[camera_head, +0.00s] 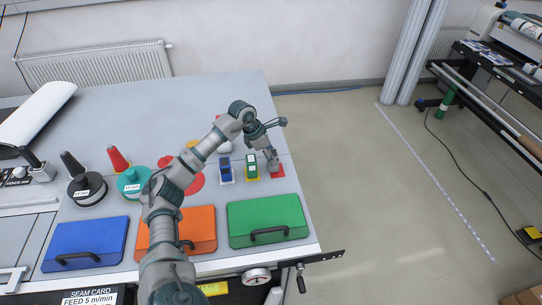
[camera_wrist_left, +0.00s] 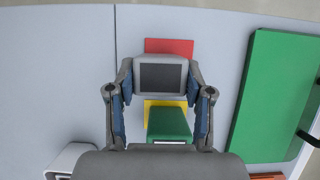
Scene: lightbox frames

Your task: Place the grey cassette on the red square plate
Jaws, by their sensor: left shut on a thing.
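The grey cassette (camera_wrist_left: 160,75) with a dark face is between the two fingers of my left gripper (camera_wrist_left: 160,80), which is shut on it. In the head view the left gripper (camera_head: 270,153) is at the right end of the row of cassettes, with the grey cassette (camera_head: 273,164) below it. The red square plate (camera_wrist_left: 168,46) shows past the cassette's far edge in the wrist view and beside it in the head view (camera_head: 279,172). The cassette overlaps part of the plate in view; I cannot tell whether they touch. My right gripper is not in view.
A green cassette (camera_head: 251,163) stands on a yellow plate (camera_wrist_left: 180,103), close beside the grey one. A blue cassette (camera_head: 226,166) is further left. Green (camera_head: 266,218), orange (camera_head: 200,226) and blue (camera_head: 85,246) cases line the front. The table's right edge is near.

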